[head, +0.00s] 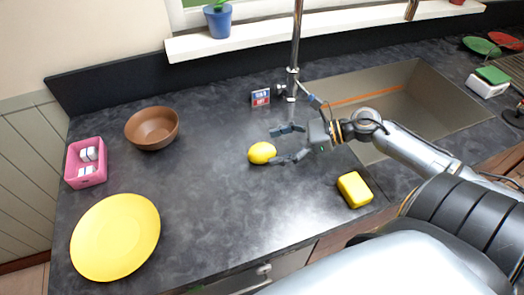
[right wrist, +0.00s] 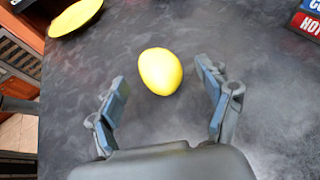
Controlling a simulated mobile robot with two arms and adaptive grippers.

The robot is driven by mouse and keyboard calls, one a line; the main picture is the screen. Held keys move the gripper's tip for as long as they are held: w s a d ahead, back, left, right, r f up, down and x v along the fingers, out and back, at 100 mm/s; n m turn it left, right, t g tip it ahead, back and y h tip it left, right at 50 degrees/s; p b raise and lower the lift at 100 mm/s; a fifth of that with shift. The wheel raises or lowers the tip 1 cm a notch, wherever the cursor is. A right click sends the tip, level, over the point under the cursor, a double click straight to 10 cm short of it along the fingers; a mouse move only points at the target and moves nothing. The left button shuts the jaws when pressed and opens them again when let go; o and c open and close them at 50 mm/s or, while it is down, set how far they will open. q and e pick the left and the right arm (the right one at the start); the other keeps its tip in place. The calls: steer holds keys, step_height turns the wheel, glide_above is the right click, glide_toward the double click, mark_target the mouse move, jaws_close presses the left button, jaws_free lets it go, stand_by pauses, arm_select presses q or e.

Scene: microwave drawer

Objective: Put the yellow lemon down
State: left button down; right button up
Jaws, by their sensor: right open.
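The yellow lemon (head: 262,152) rests on the dark countertop in the middle of the head view. My right gripper (head: 285,144) is just to its right, with its fingers spread apart. In the right wrist view the lemon (right wrist: 161,71) lies a little beyond the two open fingertips (right wrist: 163,78), roughly centred between them. The fingers do not appear to touch it. My left gripper is not in view.
A yellow plate (head: 115,238), a brown bowl (head: 152,128) and a pink box (head: 86,163) stand to the left. A yellow sponge (head: 355,190) lies near the front edge. The sink (head: 440,110) is to the right. The counter between plate and lemon is clear.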

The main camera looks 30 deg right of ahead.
mark_target(271, 148)
steer(key=p+x, duration=0.1)
steer(key=x, duration=0.2)
steer(key=shift+a+f, duration=0.1)
steer(key=shift+a, duration=0.2)
steer(key=shift+w+a+f, duration=0.2)
steer(key=shift+w+a, duration=0.05)
steer(key=shift+a+f, duration=0.1)
steer(key=shift+f, duration=0.05)
steer(key=c, duration=1.4)
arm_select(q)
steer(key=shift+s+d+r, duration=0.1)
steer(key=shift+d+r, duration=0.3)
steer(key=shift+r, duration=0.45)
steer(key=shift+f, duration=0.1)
arm_select(e)
steer(key=shift+c, duration=0.2)
